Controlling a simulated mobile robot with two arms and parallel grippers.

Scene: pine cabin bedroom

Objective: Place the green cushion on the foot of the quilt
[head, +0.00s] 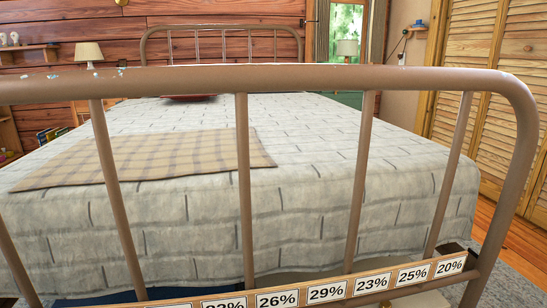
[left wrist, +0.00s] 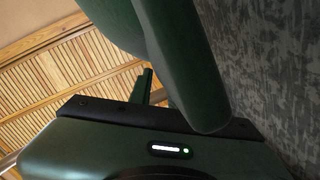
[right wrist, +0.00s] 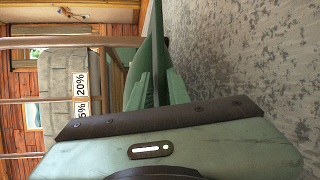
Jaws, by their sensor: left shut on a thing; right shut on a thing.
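The green cushion (left wrist: 185,60) fills the upper middle of the left wrist view, dark and in shade. A narrow green edge of it (right wrist: 157,35) shows in the right wrist view. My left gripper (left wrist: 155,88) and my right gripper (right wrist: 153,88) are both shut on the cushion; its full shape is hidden. Neither gripper nor the cushion shows in the head view. The pale quilt with dark dashes (head: 310,205) covers the bed and hangs over its foot end, behind the footboard bars. Its foot also shows in the right wrist view (right wrist: 62,65).
A brown metal footboard (head: 300,78) stands between me and the quilt, with percentage labels (head: 327,292) along its lower rail. A plaid throw (head: 150,158) lies on the quilt's left part. Grey carpet (right wrist: 245,70) and slatted doors (head: 495,100) lie right.

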